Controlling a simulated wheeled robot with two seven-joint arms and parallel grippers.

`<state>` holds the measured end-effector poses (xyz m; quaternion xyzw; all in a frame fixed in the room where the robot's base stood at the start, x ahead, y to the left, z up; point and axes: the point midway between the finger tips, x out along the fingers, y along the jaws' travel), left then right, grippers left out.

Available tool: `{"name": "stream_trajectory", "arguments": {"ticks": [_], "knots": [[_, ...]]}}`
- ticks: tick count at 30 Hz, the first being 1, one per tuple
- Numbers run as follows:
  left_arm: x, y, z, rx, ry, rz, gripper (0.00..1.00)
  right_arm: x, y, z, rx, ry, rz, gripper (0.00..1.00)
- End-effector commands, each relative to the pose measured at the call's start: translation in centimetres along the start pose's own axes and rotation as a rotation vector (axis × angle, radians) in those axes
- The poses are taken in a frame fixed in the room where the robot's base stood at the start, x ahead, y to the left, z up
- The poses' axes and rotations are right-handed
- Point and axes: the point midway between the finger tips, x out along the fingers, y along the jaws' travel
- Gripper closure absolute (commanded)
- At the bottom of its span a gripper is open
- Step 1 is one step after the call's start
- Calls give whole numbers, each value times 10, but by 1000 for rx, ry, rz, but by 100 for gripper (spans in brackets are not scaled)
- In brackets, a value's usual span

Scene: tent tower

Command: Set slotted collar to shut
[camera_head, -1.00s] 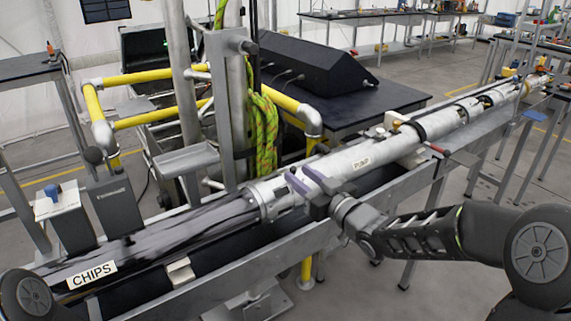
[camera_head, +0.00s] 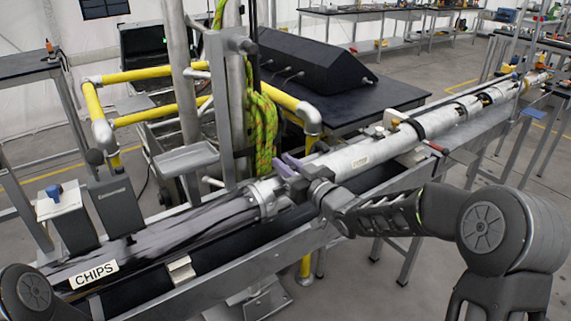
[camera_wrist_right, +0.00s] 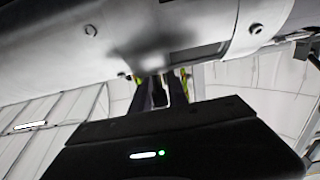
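The slotted collar (camera_head: 267,197) is a metal ring around the long grey tube, between the clear section marked CHIPS and the tube's pump section (camera_head: 352,160). My right gripper (camera_head: 286,166) reaches over the tube from the front, just right of the collar's ring. Its two purple fingers show a narrow gap. In the right wrist view the fingers (camera_wrist_right: 160,92) stand apart just beside the tube (camera_wrist_right: 200,25), which shows a rectangular opening and bolts. A blurred knob-like part lies close to the fingertips. I cannot tell whether they touch it. My left gripper is out of view.
The tube lies along a metal trough (camera_head: 240,264). Upright posts with a green rope (camera_head: 264,130) and yellow rails (camera_head: 150,80) stand close behind it. A dark console (camera_head: 310,62) sits on a black table at the back. A red-handled part (camera_head: 437,148) juts out farther right.

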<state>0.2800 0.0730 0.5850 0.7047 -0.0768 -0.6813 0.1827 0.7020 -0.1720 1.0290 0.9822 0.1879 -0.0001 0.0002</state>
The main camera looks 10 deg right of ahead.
Motion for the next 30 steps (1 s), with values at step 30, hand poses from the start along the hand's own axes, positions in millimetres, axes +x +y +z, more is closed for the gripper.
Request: {"name": "stream_trajectory", "arguments": {"ticks": [30], "knots": [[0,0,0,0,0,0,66,0,0,0,0,0,0,100]]}}
